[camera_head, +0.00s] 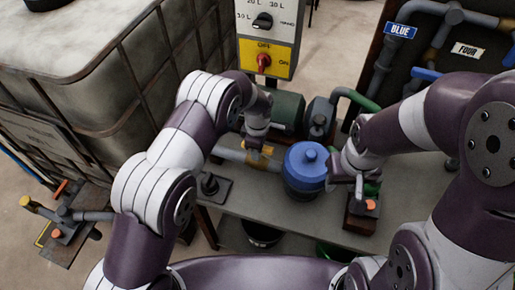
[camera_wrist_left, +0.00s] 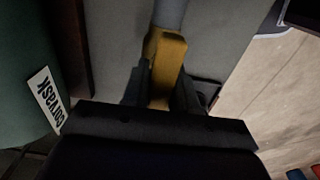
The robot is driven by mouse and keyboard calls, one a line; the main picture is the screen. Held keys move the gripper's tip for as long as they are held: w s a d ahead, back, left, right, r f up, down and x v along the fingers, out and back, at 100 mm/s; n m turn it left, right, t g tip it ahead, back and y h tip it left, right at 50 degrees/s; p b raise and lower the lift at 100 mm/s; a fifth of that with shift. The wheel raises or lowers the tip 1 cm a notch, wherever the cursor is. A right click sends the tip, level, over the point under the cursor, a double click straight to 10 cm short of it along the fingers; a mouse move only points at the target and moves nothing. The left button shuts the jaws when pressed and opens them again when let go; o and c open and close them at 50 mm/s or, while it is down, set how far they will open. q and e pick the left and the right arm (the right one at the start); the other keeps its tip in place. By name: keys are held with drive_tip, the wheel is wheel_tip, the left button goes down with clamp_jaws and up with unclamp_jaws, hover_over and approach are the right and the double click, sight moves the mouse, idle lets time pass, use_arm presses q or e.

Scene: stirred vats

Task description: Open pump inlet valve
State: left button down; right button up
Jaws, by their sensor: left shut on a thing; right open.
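A yellow valve part (camera_head: 262,160) sits on the grey pipe (camera_head: 229,154) above the table, left of a blue lidded vessel (camera_head: 305,168). My left gripper (camera_head: 256,149) comes down on it from above. In the left wrist view the yellow part (camera_wrist_left: 166,62) stands between the two dark fingers of my left gripper (camera_wrist_left: 160,90), which are closed on it. The gripper hides some of the valve in the head view. My right gripper (camera_head: 350,183) is right of the blue vessel, near an orange-topped fitting (camera_head: 369,205), and is open.
A control box (camera_head: 264,45) with a red knob stands behind the table (camera_head: 250,205). A green motor (camera_head: 287,108) is behind the pipe. A black fitting (camera_head: 212,187) is at the table's left. A large caged tank (camera_head: 95,70) fills the left. Labelled pipes (camera_head: 400,30) are at right.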

use_arm(q)
drive_tip(key=c, duration=1)
unclamp_jaws()
wheel_tip(320, 180, up, 13)
drive_tip(key=shift+f+b, duration=0.1)
drive_tip(key=shift+b, duration=0.65)
